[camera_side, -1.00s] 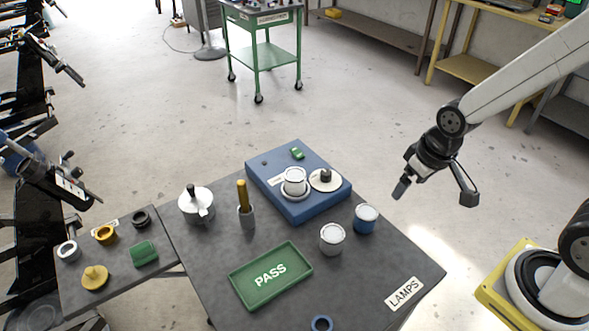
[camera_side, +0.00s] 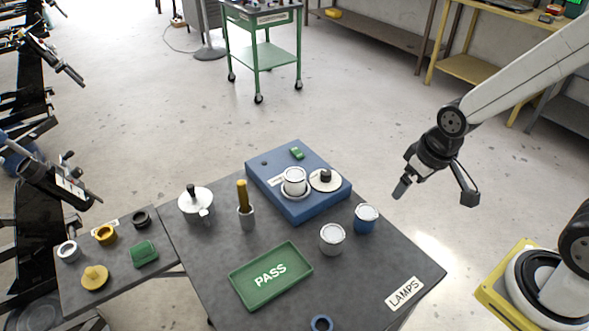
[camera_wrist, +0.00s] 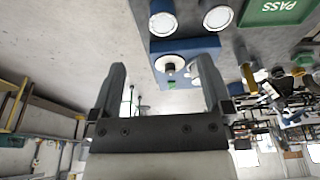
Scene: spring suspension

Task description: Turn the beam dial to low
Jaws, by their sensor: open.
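The beam dial (camera_side: 325,178) is a white disc with a dark knob on the right part of a blue box (camera_side: 312,209) on the dark table. The dial also shows in the wrist view (camera_wrist: 173,65), framed between my fingers; its setting marks are too small to read. My gripper (camera_side: 400,188) is open and empty, in the air to the right of the blue box and apart from the dial. Both fingers show spread in the wrist view (camera_wrist: 163,66). A white-topped cylinder (camera_side: 294,176) stands on the box left of the dial.
A blue can (camera_side: 366,219) and a light grey can (camera_side: 332,238) stand in front of the box. A green PASS tray (camera_side: 240,290), a holder with a yellow handle (camera_side: 245,198) and a white lidded pot (camera_side: 194,204) share the table. Air between gripper and dial looks clear.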

